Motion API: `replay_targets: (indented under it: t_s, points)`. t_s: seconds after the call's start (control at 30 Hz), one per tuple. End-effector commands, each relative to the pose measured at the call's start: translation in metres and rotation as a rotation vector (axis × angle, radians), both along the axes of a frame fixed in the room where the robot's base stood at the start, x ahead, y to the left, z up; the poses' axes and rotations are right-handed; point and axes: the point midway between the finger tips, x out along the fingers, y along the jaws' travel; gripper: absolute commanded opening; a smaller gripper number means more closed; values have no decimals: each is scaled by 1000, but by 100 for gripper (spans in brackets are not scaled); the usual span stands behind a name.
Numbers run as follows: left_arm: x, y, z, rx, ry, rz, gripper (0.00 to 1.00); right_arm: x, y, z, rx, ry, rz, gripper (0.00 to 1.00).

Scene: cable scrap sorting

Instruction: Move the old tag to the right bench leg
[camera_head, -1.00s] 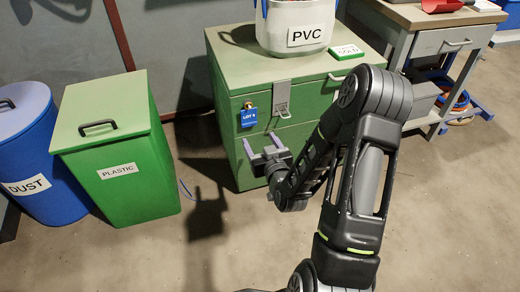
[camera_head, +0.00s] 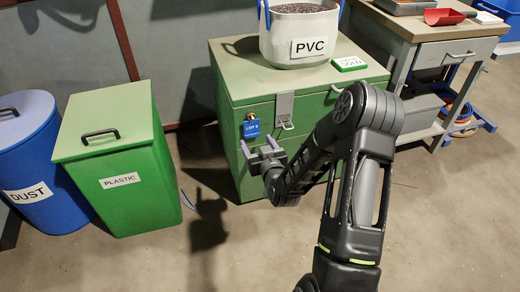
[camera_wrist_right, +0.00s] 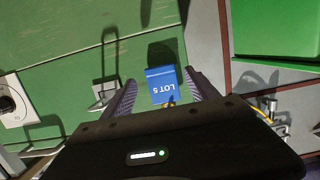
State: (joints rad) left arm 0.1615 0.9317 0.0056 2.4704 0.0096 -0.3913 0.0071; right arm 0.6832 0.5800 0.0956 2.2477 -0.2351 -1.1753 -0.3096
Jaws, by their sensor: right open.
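In the right wrist view the tag (camera_wrist_right: 161,84) reads LOT 5, upside down. My right gripper (camera_head: 259,147) is open just below and in front of the tag. In the right wrist view the tag shows between the spread fingers (camera_wrist_right: 160,76), with gaps on both sides. The bench (camera_head: 400,20) stands at right, and its right leg (camera_head: 464,88) is in view. My left gripper is not in view.
A metal hasp (camera_head: 284,106) is right of the tag. A green PLASTIC bin (camera_head: 120,180) and blue DUST bin (camera_head: 30,150) stand left.

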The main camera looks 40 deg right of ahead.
Motion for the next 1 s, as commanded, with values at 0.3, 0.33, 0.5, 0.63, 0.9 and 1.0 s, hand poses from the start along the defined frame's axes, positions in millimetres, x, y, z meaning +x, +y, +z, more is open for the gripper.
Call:
replay_targets:
  t_s: [0.3, 0.33, 0.5, 0.63, 0.9, 1.0]
  points:
    - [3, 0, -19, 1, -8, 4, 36, 29, -10, -8, 0, -1, 0, 68]
    - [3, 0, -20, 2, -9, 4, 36, 31, -10, -9, 0, -1, 0, 68]
    - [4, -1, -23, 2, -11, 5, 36, 37, -13, -9, 0, 0, 0, 68]
    - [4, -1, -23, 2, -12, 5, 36, 38, -13, -9, 0, 1, 0, 68]
    - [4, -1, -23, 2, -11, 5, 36, 38, -13, -8, 1, 0, 0, 63]
    - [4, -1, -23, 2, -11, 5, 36, 38, -13, -8, 0, 0, 0, 55]
